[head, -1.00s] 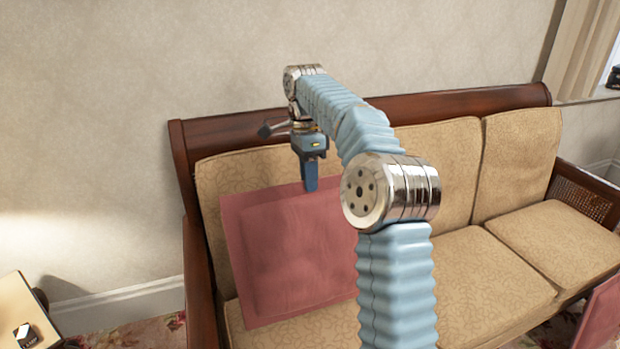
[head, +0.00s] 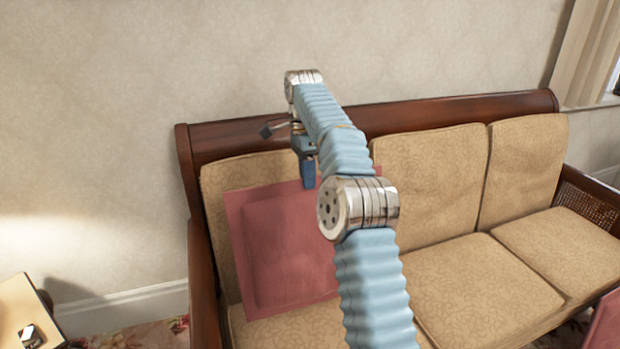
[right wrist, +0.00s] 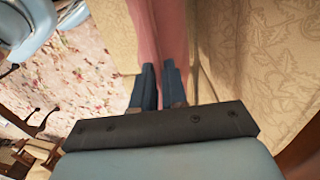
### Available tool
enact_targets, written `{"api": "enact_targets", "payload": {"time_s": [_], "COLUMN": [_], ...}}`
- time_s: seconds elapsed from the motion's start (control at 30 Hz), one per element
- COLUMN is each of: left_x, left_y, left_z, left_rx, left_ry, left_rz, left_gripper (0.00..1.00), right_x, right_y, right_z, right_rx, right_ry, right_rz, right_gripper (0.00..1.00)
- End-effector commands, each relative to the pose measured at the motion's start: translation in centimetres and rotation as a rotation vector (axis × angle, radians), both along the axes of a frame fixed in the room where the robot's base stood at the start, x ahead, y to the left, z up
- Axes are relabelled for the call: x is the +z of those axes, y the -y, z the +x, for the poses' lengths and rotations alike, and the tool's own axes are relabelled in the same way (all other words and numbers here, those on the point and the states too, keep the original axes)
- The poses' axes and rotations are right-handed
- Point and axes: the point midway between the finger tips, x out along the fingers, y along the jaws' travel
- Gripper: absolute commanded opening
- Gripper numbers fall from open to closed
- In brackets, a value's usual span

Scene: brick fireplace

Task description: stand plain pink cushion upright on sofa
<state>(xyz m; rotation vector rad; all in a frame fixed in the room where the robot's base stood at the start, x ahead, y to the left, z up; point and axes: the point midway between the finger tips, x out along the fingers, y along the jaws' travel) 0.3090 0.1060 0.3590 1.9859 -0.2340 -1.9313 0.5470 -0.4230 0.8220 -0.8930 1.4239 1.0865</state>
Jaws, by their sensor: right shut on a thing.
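The plain pink cushion (head: 275,255) stands upright on the sofa's left seat, leaning slightly toward the tan backrest. My arm hides part of its right side. My right gripper (head: 308,182) is at the cushion's top edge, shut on it. In the right wrist view, the two blue fingers (right wrist: 160,85) pinch the pink cushion (right wrist: 158,35) from either side. The sofa (head: 468,105) has a dark wooden frame and tan patterned cushions. My left gripper is not in view.
Another pink piece (head: 606,325) shows at the lower right edge, in front of the sofa. A small table (head: 22,295) stands at the lower left. The sofa's middle and right seats (head: 480,290) are clear. A plain wall rises behind.

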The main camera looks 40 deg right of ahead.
Motion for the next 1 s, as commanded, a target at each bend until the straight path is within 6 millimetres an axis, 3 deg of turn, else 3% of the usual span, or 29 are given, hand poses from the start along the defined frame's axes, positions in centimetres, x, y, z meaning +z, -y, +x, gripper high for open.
{"api": "enact_targets", "payload": {"time_s": [0.3, 0.33, 0.5, 0.8, 1.0], "left_x": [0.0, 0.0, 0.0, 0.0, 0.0], "left_y": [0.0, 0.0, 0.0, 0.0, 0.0], "left_z": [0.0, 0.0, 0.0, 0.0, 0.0], "left_rx": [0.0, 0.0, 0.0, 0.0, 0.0], "left_ry": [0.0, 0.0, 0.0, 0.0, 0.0], "left_rz": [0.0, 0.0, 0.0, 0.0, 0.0], "left_gripper": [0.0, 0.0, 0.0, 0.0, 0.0], "right_x": [0.0, 0.0, 0.0, 0.0, 1.5], "right_y": [0.1, 0.1, 0.1, 0.1, 0.4], "right_z": [0.2, 0.2, 0.2, 0.2, -1.1], "right_rx": [0.001, 0.001, 0.001, 0.001, 0.001], "right_ry": [0.001, 0.001, 0.001, -0.001, 0.001], "right_rz": [0.0, 0.0, 0.0, 0.0, 0.0], "right_gripper": [0.0, 0.15, 0.41, 0.42, 0.42]}}
